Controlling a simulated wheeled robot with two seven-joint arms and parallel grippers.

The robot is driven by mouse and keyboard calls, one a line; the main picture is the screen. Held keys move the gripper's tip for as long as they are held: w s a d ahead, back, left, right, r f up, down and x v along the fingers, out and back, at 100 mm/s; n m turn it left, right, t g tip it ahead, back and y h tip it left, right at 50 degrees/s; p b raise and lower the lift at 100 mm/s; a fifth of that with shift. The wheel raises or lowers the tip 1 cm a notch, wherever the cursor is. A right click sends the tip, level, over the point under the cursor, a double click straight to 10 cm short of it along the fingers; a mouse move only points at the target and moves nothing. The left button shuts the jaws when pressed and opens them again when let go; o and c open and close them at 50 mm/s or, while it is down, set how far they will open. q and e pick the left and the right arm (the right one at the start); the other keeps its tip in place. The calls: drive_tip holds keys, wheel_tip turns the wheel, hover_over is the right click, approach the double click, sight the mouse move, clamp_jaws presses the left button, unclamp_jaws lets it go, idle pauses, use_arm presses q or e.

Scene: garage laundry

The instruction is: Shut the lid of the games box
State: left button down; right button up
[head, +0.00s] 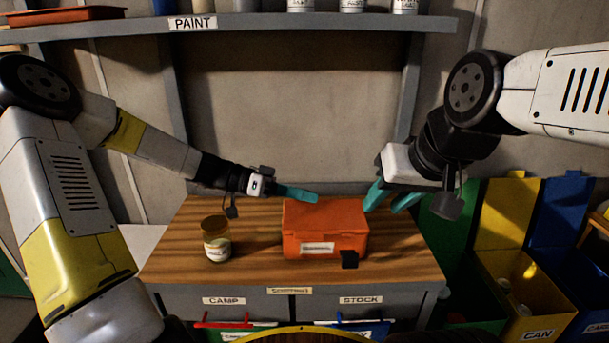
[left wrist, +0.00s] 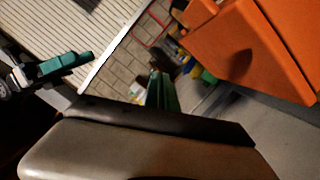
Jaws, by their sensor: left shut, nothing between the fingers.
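The orange games box (head: 325,243) stands on the wooden worktop with a pale label on its front. Its lid (head: 330,213) looks lowered over the box; I cannot tell whether it is fully seated. The box's orange surface also fills the upper right of the left wrist view (left wrist: 250,50). My left gripper (head: 314,197) is shut and empty, its teal fingertips at the back left top edge of the lid. Whether they touch it is unclear. My right gripper (head: 385,203) is open and empty, at the box's back right, with its teal fingers apart.
A jar (head: 216,243) stands left of the box on the worktop (head: 180,255). A shelf (head: 240,23) runs above. Yellow (head: 515,290) and blue (head: 570,275) bins stand at the right.

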sight(305, 238)
use_arm(q)
drive_tip(key=s+f+m, duration=0.1)
drive_tip(key=f, duration=0.1)
drive_tip(key=s+f+m+t, duration=0.1)
drive_tip(key=f, duration=0.1)
drive_tip(key=s+f+m, duration=0.1)
drive_tip(key=f, duration=0.1)
drive_tip(key=shift+s+m+t, duration=0.15)
drive_tip(key=shift+m+t, duration=0.25)
drive_tip(key=shift+s+f, duration=0.2)
drive_tip(key=shift+f, duration=0.7)
drive_tip(key=shift+f, duration=0.15)
